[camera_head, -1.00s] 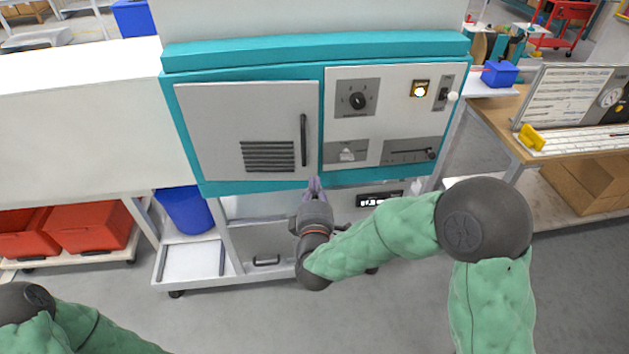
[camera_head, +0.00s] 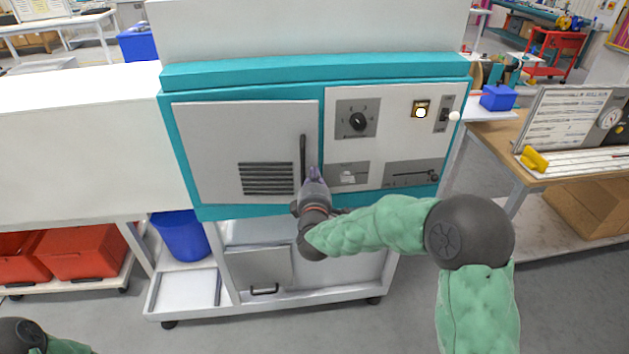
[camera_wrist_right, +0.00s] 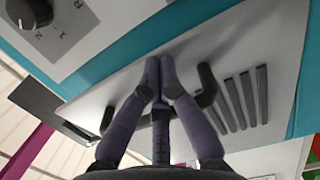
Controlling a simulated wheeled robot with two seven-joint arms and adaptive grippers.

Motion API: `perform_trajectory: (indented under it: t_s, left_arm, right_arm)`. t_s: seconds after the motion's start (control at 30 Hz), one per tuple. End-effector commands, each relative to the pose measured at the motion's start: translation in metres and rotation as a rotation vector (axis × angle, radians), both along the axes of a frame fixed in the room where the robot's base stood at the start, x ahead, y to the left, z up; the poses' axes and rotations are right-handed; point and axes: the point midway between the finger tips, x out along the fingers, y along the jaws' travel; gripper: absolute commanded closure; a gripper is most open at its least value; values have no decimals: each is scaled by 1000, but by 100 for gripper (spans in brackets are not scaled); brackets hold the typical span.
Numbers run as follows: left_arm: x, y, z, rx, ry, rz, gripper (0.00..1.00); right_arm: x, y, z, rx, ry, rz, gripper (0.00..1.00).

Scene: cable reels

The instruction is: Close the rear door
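The door (camera_head: 220,135) is a light grey panel with dark vent slots and a black upright handle (camera_head: 303,152), on the left of the teal machine front. It looks flush or nearly so; I cannot tell whether a small gap remains. My right gripper (camera_head: 314,172) is at the handle's lower end, near the door's right edge. In the right wrist view its purple fingertips (camera_wrist_right: 160,72) are together in front of the door, crossing the handle (camera_wrist_right: 205,88). Nothing shows between the tips; contact with the door is unclear. My left gripper is out of view.
Right of the door is a control panel (camera_head: 390,105) with a dial, a lit button and a lever. A blue bin (camera_head: 180,238) and red crates (camera_head: 85,253) stand below left. A wooden workbench (camera_head: 510,165) stands at the right.

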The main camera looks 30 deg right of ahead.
Motion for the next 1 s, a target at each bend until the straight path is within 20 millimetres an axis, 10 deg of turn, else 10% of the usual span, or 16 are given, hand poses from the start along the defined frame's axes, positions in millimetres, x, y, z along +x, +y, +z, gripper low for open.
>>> perform_trajectory:
  t_s: [1.0]
  left_arm:
    - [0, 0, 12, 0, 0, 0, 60]
  right_arm:
    - [54, -29, 2, -2, -5, 81, 100]
